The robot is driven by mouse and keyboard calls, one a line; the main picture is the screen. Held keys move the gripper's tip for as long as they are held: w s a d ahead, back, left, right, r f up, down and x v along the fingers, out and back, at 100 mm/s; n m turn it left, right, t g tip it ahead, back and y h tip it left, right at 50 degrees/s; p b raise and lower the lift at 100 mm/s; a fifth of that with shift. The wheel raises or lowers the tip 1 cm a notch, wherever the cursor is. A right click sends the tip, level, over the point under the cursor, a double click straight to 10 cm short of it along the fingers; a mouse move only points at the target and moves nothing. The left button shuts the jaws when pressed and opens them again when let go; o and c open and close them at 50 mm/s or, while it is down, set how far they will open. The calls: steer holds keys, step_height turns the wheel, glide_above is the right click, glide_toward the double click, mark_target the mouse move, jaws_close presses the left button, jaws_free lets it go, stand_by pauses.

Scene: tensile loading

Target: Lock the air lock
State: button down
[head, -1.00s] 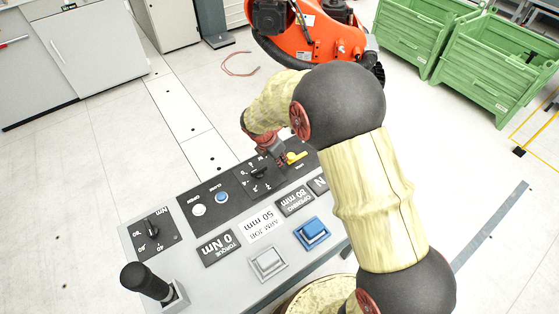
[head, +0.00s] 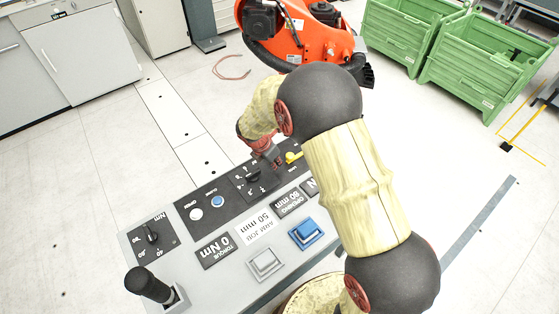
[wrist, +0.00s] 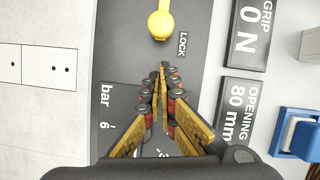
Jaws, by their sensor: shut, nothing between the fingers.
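The air lock is a yellow lever (head: 293,157) on the dark panel strip of the grey console. In the wrist view the yellow lever (wrist: 160,24) has a round hub at the top, with its handle running up out of the picture. The white word LOCK is printed beside it, below and to the right. My gripper (wrist: 158,75) is shut and empty, its fingertips over the dark panel and apart from the hub, below it in the wrist view. In the head view my gripper (head: 276,163) is low over the panel, just left of the lever.
A black rotary knob (head: 253,176) with a bar scale sits close left of my gripper. White and blue buttons (head: 217,201), a blue square button (head: 306,233) and a black joystick (head: 148,285) are on the console. An orange robot (head: 300,38) stands close behind it.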

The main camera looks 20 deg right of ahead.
steer(key=p+v, duration=0.3)
steer(key=v, duration=0.7)
steer(key=shift+s+a, duration=0.2)
steer(key=shift+a, duration=0.2)
steer(key=s+r+m+g, duration=0.2)
steer(key=s+m, duration=0.7)
steer(key=m, duration=0.1)
steer(key=s+d+r+m+t+y, duration=0.1)
steer(key=s+r+m+t, duration=0.2)
steer(key=s+r+m, duration=0.3)
steer(key=s+d+r+m+t+y, duration=0.1)
steer(key=s+r+m, duration=0.6)
steer(key=s+r, duration=0.7)
step_height(320, 180, up, 3)
steer(key=shift+d+f+t+y, duration=0.1)
steer(key=shift+d+t+y, duration=0.2)
steer(key=shift+t+y, duration=0.55)
